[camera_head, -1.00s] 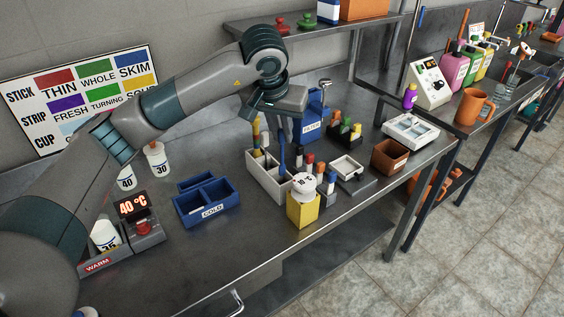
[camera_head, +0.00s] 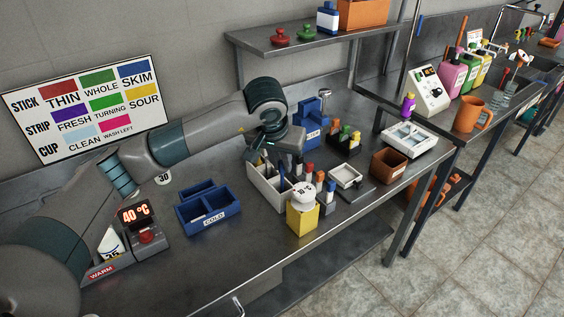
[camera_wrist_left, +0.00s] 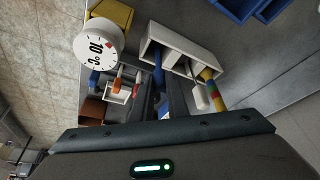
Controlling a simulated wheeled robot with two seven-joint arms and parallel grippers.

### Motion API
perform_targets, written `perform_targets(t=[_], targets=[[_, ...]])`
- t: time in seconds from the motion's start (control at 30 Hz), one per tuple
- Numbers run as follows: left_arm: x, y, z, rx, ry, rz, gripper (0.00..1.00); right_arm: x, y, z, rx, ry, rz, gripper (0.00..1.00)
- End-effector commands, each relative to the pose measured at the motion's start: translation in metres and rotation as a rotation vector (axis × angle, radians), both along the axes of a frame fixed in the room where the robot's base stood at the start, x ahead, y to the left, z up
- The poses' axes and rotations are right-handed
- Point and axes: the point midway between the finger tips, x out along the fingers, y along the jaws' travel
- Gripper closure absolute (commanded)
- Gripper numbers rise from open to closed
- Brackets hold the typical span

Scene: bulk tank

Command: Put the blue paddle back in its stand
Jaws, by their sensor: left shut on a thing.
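My left gripper (camera_head: 284,158) is shut on the blue paddle (camera_head: 281,170), just above the white stand (camera_head: 262,192). The left wrist view shows the paddle (camera_wrist_left: 158,68) as a blue strip running from between my fingers (camera_wrist_left: 166,100) into the open-topped stand (camera_wrist_left: 148,48). The paddle looks near upright, with its lower end within the stand's walls. I cannot tell whether it touches the bottom. The gripper hides its upper part. My right gripper is not in view.
A yellow block with a round white dial (camera_head: 302,215) stands close in front of the stand. A blue COLD tray (camera_head: 209,210) is to the left.

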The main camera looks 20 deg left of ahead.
Motion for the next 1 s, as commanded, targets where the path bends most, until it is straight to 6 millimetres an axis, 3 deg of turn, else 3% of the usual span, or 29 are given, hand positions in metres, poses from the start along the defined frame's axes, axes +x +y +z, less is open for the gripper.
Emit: perform_targets(t=[0.1, 0.27, 0.97, 1.0], targets=[[0.000, 0.000, -0.007, 0.000, 0.000, 0.000, 1.00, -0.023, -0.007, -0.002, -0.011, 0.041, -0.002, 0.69], [0.000, 0.000, -0.008, 0.000, -0.001, -0.001, 1.00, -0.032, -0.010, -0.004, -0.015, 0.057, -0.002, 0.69], [0.000, 0.000, -0.011, 0.000, -0.001, -0.001, 1.00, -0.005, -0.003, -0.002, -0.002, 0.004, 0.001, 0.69], [0.000, 0.000, -0.010, 0.000, -0.001, -0.001, 0.77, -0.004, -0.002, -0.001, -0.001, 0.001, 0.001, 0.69]])
